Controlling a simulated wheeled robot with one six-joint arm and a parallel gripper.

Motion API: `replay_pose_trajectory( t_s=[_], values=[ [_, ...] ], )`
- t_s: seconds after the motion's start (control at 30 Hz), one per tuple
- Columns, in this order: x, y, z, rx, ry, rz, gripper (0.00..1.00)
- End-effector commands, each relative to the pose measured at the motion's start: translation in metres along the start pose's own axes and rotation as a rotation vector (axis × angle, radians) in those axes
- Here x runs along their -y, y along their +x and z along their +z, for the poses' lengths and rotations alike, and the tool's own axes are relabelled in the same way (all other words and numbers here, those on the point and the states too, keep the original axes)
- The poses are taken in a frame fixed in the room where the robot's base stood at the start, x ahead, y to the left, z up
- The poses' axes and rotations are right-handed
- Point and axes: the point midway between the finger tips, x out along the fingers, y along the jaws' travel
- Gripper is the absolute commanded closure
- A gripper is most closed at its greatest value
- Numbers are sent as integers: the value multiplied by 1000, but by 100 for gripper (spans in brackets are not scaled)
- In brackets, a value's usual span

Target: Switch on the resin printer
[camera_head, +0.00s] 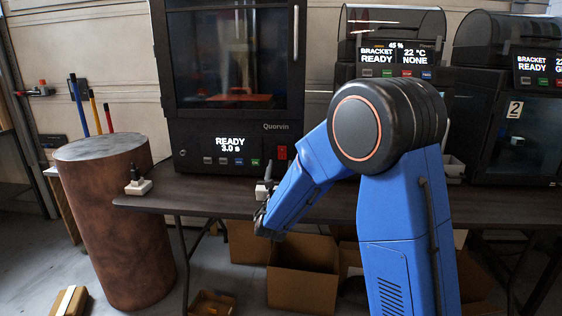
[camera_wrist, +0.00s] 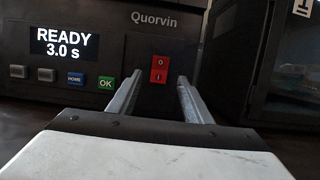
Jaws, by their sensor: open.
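The printer marked Quorvin (camera_head: 236,100) stands on the dark table, with a tall dark glass door. Its display (camera_wrist: 62,43) reads "READY 3.0 s" and is lit. A red rocker switch (camera_wrist: 159,69), marked 0 and I, sits on the right of its front panel; it also shows in the head view (camera_head: 282,153). My gripper (camera_wrist: 154,82) is open and empty, its two fingers pointing at the panel with the switch between them in the wrist view. The fingers look apart from the panel. In the head view my arm covers part of the table, and the gripper (camera_head: 264,188) is small there.
Grey, blue and green buttons (camera_wrist: 74,80) lie left of the switch. Two more printers (camera_head: 390,62) (camera_head: 515,110) stand to the right. A brown drum (camera_head: 118,225) stands at the table's left end. Cardboard boxes (camera_head: 302,285) lie below the table.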

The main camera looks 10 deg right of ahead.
Motion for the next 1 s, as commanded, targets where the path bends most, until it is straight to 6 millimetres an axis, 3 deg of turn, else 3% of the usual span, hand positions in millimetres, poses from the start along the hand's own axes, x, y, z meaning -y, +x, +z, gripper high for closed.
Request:
replay_pose_trajectory(
  t_s=[0.3,0.5,0.7,1.0],
  values=[
    [-1,-65,0,0,0,3,55],
    [-1,-96,0,-1,1,2,55],
    [0,-110,0,0,1,1,55],
    [0,-112,0,1,0,0,55]
  ],
)
